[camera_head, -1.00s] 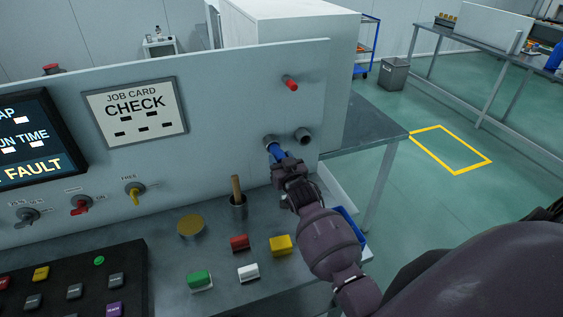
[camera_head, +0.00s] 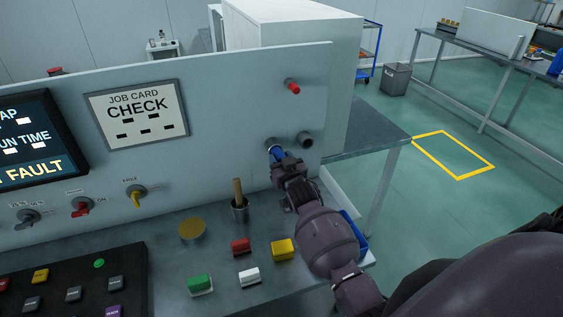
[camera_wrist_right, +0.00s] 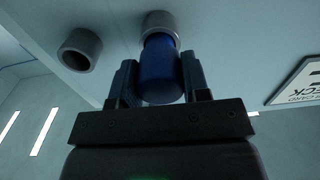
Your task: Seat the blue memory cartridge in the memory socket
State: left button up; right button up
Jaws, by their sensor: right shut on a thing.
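The blue memory cartridge (camera_head: 276,153) is between the fingers of my right gripper (camera_head: 281,161), which is shut on it. In the right wrist view the cartridge (camera_wrist_right: 160,72) stands between both fingers of the gripper (camera_wrist_right: 160,85), its far end at the mouth of a grey round socket (camera_wrist_right: 159,22). How deep it sits inside cannot be told. In the head view this socket (camera_head: 271,142) is the left one of two on the upright panel. The other socket (camera_head: 305,139) is empty and dark inside; it also shows in the right wrist view (camera_wrist_right: 79,49). My left gripper is not in view.
A red peg (camera_head: 292,87) sticks out of the panel above the sockets. A blue tray (camera_head: 355,234) is partly behind my arm.

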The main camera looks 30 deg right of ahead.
jog(key=shift+b+x, duration=0.55)
jog(key=shift+x, duration=0.5)
jog(key=o, duration=1.1)
jog(key=v, duration=1)
jog(key=shift+s, duration=0.4)
